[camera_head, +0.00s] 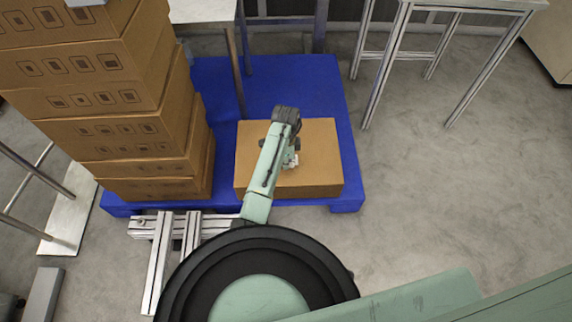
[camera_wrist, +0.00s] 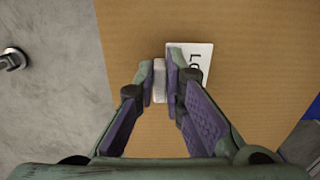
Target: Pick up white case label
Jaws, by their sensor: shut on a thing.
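The white case label (camera_wrist: 203,52) shows dark lettering in the wrist view, over the top of a brown carton (camera_wrist: 240,90). A pale part of it appears between the fingers, and its lettered face sticks out to the right behind one finger. My gripper (camera_wrist: 161,80) is shut on the label. The fingers hide part of it. In the head view my gripper (camera_head: 291,150) is over the carton (camera_head: 320,155), with a small white patch beside it. I cannot tell whether the label is touching the carton or lifted off it.
The carton lies on a blue pallet (camera_head: 345,115). A tall stack of brown cartons (camera_head: 120,100) stands on the pallet's left side. A metal-framed table (camera_head: 380,75) stands at the back right. The grey floor to the right is clear.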

